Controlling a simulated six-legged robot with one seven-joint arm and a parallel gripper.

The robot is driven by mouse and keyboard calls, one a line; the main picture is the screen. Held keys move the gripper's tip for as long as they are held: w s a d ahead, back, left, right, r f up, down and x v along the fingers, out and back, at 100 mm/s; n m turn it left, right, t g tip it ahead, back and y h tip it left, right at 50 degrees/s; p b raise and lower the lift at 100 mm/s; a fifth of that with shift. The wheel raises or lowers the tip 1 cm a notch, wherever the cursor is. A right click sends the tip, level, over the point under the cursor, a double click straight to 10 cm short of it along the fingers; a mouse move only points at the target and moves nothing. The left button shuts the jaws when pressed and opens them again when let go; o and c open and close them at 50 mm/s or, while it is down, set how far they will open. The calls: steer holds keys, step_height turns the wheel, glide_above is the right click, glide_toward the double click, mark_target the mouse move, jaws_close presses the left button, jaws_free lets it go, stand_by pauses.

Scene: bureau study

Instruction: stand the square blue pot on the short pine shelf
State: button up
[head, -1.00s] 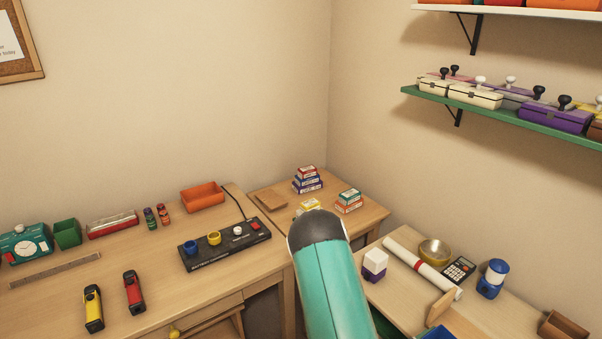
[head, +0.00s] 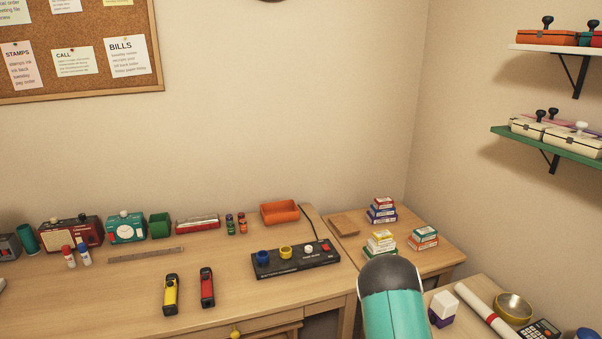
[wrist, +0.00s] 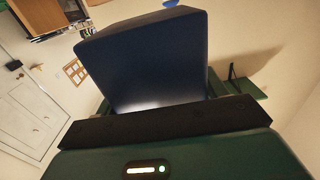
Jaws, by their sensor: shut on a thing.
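The square blue pot (wrist: 150,62) fills the middle of the wrist view, dark blue and seen very close. My gripper (wrist: 160,112) is shut on it; its dark jaw bar crosses in front of the pot's lower edge. In the head view only a teal link of my arm shows at the bottom right, and the gripper and pot are out of sight. I cannot make out the short pine shelf for certain; a brown wooden piece (wrist: 45,18) shows small at the top left of the wrist view.
A green shelf (head: 545,140) and a white shelf (head: 560,50), both holding boxes, are on the right wall. The desk (head: 215,255) carries staplers, a black switch panel (head: 296,259) and an orange tray (head: 280,212).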

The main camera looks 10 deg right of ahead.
steer(key=w+a+f+n+t+y, duration=0.1)
steer(key=w+a+n+t+y, duration=0.3)
steer(key=w+a, duration=0.45)
steer(key=w+a+f+n+t+y, duration=0.1)
steer(key=w+a+n+t+y, duration=0.3)
steer(key=w+t, duration=0.55)
steer(key=w+a+n+y, duration=0.4)
steer(key=w+a+y, duration=0.1)
steer(key=a, duration=0.6)
steer(key=w+a+f+n+t+y, duration=0.1)
steer(key=w+a+n+y, duration=0.3)
steer(key=w+a, duration=0.3)
steer(key=a, duration=0.4)
steer(key=shift+w+a+y, duration=0.15)
steer(key=shift+a+y, duration=0.1)
steer(key=shift+y, duration=0.15)
